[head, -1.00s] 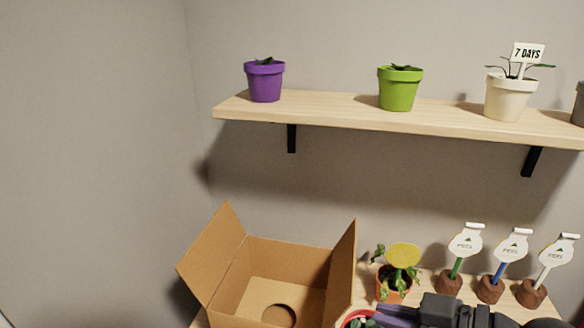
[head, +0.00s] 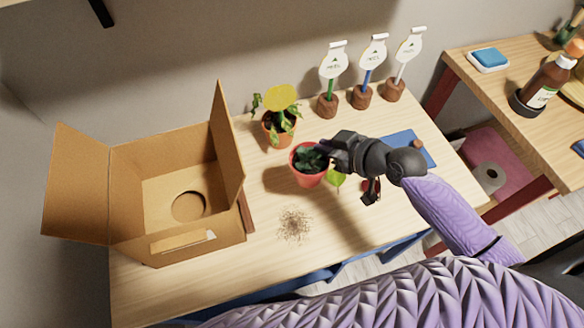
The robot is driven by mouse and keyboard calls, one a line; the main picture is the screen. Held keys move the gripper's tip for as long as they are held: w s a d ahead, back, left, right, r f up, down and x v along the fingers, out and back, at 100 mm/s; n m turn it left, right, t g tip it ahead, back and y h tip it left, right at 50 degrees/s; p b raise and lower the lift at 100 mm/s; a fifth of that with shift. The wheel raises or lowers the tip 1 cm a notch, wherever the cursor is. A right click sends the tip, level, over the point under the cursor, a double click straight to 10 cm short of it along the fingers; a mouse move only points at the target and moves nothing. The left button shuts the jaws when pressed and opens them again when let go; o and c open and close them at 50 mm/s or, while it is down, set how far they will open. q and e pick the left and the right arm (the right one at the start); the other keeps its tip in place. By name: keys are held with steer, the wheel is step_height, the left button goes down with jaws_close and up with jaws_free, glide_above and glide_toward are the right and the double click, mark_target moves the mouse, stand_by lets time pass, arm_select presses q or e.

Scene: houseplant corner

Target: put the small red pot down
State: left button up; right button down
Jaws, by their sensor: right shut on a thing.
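The small red pot (head: 308,177) holds a dark green plant and is upright near the middle of the wooden table (head: 275,258). My right gripper (head: 326,158) comes in from the right and is shut on the pot's right side at the rim. The fingertips are partly hidden by the gripper's own body. My left gripper is not in view.
An open cardboard box (head: 180,237) stands on the left. An orange pot (head: 280,131) with a yellow tag is behind the red pot. Several probes in brown bases (head: 327,106) stand at the back. Loose soil (head: 294,225) lies in front. A blue mat (head: 408,147) is at right.

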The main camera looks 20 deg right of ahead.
step_height(320, 180, down, 10)
steer(key=b, duration=0.4)
steer(key=shift+r+b, duration=0.25)
steer(key=shift+b, duration=0.05)
steer(key=shift+f, duration=0.1)
steer(key=c, duration=1.2)
jaws_free()
steer(key=shift+f, duration=0.1)
steer(key=o, duration=0.5)
steer(key=shift+c, duration=0.2)
